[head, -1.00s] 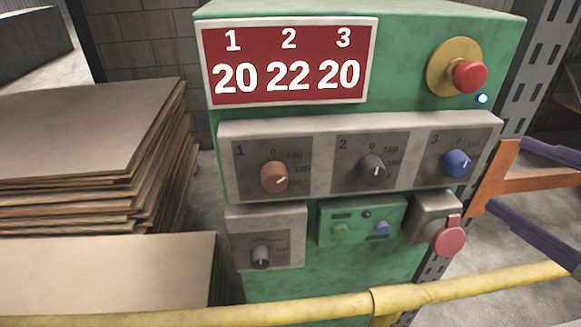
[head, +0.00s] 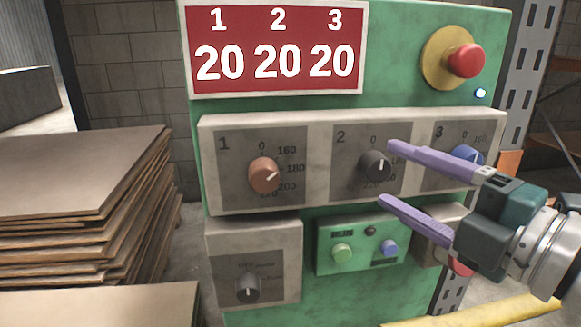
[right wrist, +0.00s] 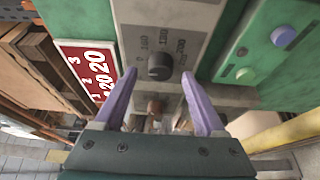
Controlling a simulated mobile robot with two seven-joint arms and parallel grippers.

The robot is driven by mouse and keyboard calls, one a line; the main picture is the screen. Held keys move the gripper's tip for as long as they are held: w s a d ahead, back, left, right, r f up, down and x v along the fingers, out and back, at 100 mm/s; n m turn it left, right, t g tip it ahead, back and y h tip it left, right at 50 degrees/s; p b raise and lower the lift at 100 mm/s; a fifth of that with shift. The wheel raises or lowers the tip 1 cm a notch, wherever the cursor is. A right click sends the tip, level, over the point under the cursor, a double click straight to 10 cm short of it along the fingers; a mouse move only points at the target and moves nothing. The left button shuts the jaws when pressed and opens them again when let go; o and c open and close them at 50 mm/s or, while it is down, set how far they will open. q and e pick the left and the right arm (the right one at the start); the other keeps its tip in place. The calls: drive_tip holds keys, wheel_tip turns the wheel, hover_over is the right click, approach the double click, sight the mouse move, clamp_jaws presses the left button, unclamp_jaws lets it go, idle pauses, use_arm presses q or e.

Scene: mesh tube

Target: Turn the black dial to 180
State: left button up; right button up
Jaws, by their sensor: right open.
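The black dial (head: 374,164) is number 2, the middle dial on the upper grey panel of the green machine. It also shows ahead of the fingers in the right wrist view (right wrist: 160,66). I cannot read its pointer surely. My right gripper (head: 387,173) comes in from the right, open and empty. Its purple fingertips lie above and below the dial's right side in the head view; contact is not visible. The fingers partly cover the dial's scale. The red display (head: 276,62) reads 20 under 1, 2 and 3. My left gripper is not in view.
An orange-brown dial (head: 264,174) stands left of the black one and a blue dial (head: 466,157) right, partly behind my finger. Below are a dark knob (head: 248,288) and a small green button panel (head: 335,262). A red button (head: 465,61) is upper right; stacked boards (head: 70,190) stand left.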

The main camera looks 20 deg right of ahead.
drive_tip(key=shift+w+a, duration=0.15)
drive_tip(key=shift+w, duration=0.8)
clamp_jaws()
